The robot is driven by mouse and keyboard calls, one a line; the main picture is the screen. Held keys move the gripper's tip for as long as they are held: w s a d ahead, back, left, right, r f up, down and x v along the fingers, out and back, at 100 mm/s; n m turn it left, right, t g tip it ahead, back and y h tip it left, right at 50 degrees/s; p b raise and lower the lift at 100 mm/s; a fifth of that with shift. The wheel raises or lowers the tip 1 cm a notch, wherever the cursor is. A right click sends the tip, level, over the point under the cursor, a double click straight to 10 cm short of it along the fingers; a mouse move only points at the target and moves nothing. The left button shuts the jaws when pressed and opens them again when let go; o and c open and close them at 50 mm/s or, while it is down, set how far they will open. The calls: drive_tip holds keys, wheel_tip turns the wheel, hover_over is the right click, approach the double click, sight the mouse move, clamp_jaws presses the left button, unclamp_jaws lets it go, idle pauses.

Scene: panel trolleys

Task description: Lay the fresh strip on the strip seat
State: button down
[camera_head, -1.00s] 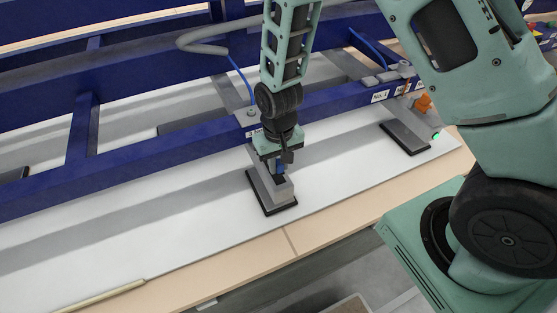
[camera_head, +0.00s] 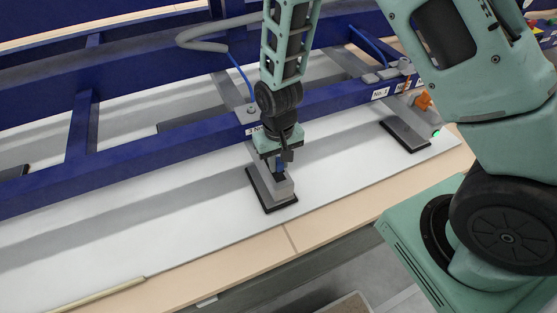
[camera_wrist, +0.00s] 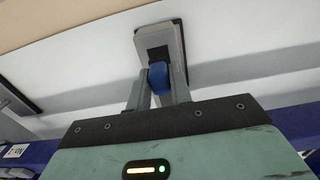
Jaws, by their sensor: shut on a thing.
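My gripper (camera_head: 281,166) points down at a grey pad foot (camera_head: 259,190) with a black rim, resting on the white panel (camera_head: 190,220). In the wrist view my gripper (camera_wrist: 158,88) is shut on a small blue piece (camera_wrist: 159,72). The blue piece is at a dark recess in the grey block of the foot (camera_wrist: 178,50); I cannot tell whether it touches it. A long thin tan bar (camera_head: 100,297) lies at the panel's near edge, lower left. I cannot tell for sure which thing is the fresh strip or the strip seat.
A blue trolley frame (camera_head: 150,160) runs across behind my gripper, with a grey hose (camera_head: 200,42) above. Another grey foot (camera_head: 405,134) stands on the panel at right, near an orange part (camera_head: 423,101). The tan table edge (camera_head: 330,220) in front is bare.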

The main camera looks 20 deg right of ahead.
drive_tip(key=shift+f+b, duration=0.9)
drive_tip(key=shift+f, duration=0.35)
drive_tip(key=c, duration=1.2)
unclamp_jaws()
drive_tip(key=shift+r+p, duration=3.3)
drive_tip(key=shift+r, duration=0.8)
